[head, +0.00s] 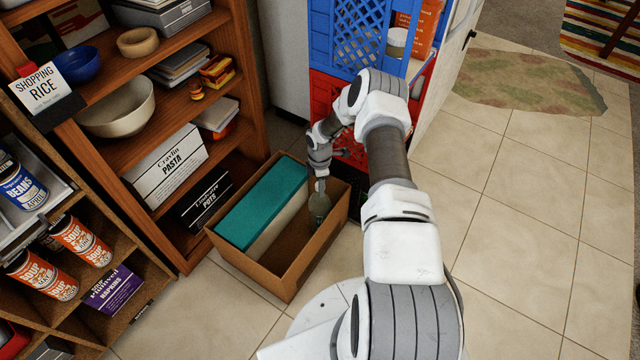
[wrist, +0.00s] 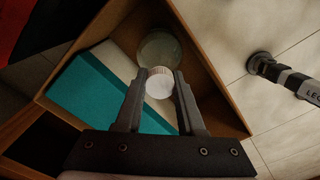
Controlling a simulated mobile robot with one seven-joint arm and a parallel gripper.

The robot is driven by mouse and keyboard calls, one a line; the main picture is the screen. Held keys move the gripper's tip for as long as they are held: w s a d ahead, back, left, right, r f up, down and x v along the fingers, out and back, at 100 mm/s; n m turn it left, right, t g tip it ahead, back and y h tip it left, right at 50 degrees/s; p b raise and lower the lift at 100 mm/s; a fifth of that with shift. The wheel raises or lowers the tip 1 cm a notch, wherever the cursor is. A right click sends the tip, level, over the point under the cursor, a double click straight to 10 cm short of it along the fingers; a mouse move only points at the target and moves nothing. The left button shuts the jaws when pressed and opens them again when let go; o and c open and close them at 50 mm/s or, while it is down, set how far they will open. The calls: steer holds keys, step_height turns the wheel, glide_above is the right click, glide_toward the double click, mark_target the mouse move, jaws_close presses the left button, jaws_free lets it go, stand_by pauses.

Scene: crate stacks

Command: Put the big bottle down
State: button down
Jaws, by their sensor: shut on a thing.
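The big bottle (head: 320,205) is a clear, greenish bottle inside the open cardboard box (head: 285,284) on the floor. My gripper (head: 321,181) reaches down into the box and is shut on the bottle's top. In the wrist view, the bottle's white cap (wrist: 159,84) sits between the fingers of my gripper (wrist: 160,86), with its round clear body (wrist: 160,50) beyond. The bottle looks roughly upright. I cannot tell whether its base touches the box floor.
A teal-topped block (head: 263,203) fills the box's left side, close to the bottle. The box's front right part is empty. A wooden shelf (head: 185,262) stands at the left. Blue (head: 345,35) and red crates (head: 322,95) stand behind. Tiled floor at the right is open.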

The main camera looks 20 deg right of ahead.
steer(key=shift+w, duration=0.1)
steer(key=c, duration=0.5)
jaws_free()
